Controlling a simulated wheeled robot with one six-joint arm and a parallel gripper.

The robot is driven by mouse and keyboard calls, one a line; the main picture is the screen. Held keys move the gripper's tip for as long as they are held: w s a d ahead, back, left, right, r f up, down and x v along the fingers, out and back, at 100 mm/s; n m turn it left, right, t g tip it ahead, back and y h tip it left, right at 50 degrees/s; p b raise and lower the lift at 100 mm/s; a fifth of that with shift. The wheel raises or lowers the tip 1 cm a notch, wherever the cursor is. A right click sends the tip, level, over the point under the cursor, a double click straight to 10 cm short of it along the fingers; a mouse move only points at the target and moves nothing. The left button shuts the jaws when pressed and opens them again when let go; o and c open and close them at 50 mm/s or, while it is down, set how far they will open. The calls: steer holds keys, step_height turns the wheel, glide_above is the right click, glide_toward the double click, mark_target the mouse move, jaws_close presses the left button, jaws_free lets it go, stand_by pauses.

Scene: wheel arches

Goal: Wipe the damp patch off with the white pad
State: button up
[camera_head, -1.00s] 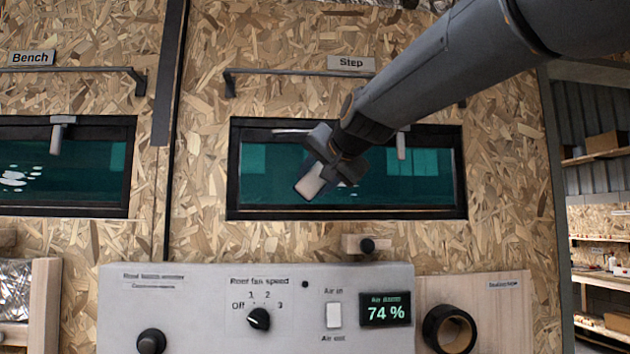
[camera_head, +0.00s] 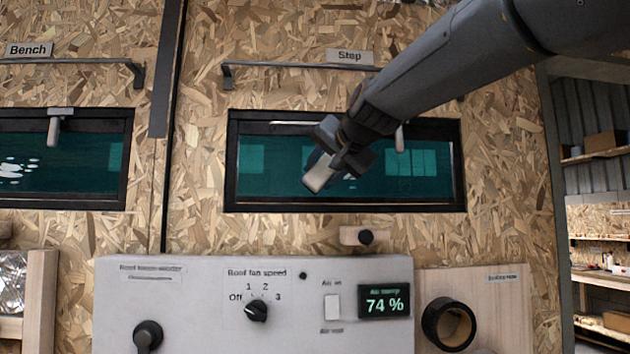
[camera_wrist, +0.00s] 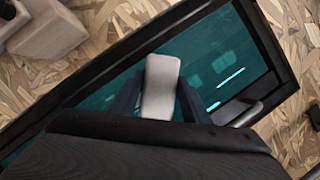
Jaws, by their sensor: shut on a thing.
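My gripper (camera_head: 330,155) is shut on the white pad (camera_head: 319,174), in front of the dark teal window under the "Step" label (camera_head: 350,56). In the wrist view the white pad (camera_wrist: 160,85) sticks out between the two dark fingers over the glass. I cannot tell whether it touches the pane. A few small pale spots (camera_head: 351,184) show on this pane just right of the pad; my gripper may hide more. A cluster of white spots (camera_head: 14,169) shows on the left window, under the "Bench" label (camera_head: 29,49).
A grey control panel (camera_head: 210,300) with knobs and a "74 %" display (camera_head: 384,301) juts out below the window. A small wooden block with a dark knob (camera_head: 365,237) sits between them. A black ring (camera_head: 449,324) is at the lower right. A rail (camera_head: 290,66) runs above the window.

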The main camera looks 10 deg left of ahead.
steer(key=shift+w+d+b, duration=0.25)
steer(key=shift+d+b, duration=0.5)
steer(key=shift+d, duration=0.25)
steer(key=shift+w+d+b, duration=0.45)
steer(key=shift+d+b, duration=0.35)
steer(key=shift+d, duration=0.45)
steer(key=shift+w+d+b, duration=0.4)
steer(key=shift+d+b, duration=0.35)
steer(key=shift+d, duration=0.5)
steer(key=shift+w+d+b, duration=0.45)
steer(key=shift+d+b, duration=0.35)
steer(key=shift+d, duration=0.45)
steer(key=shift+w, duration=0.1)
steer(key=shift+s+a+p, duration=0.55)
steer(key=shift+a+p, duration=0.75)
steer(key=shift+a, duration=0.65)
steer(key=shift+s+a+p, duration=0.5)
steer(key=shift+a+p, duration=0.85)
steer(key=shift+a, duration=0.65)
steer(key=shift+s+a+p, duration=0.55)
steer(key=shift+a+p, duration=0.75)
steer(key=shift+a, duration=0.65)
steer(key=shift+s+d, duration=0.3)
steer(key=shift+s, duration=0.65)
steer(key=shift+s+d, duration=0.25)
steer(key=shift+s, duration=0.75)
steer(key=shift+s+d, duration=0.3)
steer(key=shift+s, duration=0.65)
